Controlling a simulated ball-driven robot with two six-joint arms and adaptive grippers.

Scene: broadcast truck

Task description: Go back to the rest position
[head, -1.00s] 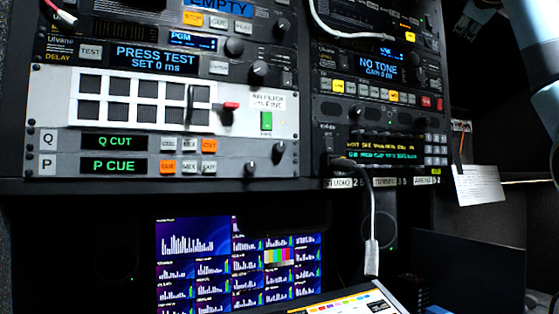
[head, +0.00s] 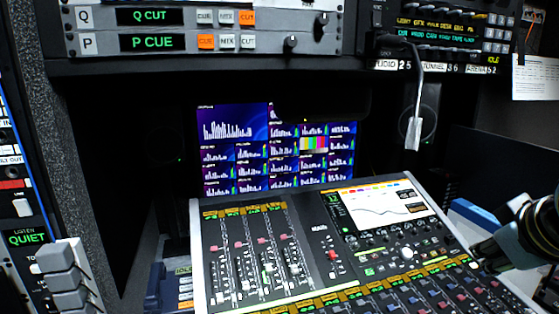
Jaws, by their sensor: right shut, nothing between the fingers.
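My right gripper (head: 484,250) is at the right edge in the head view, dark, with its arm coming in from the right. Its fingers are together and hold nothing. It is in front of the right part of the mixing console (head: 198,250); I cannot tell how high above it. My left gripper is not in view.
The console has faders, knobs and a tilted screen (head: 382,210). Behind it is a monitor (head: 235,130) with many small pictures. Racks stand above and at the left (head: 20,165).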

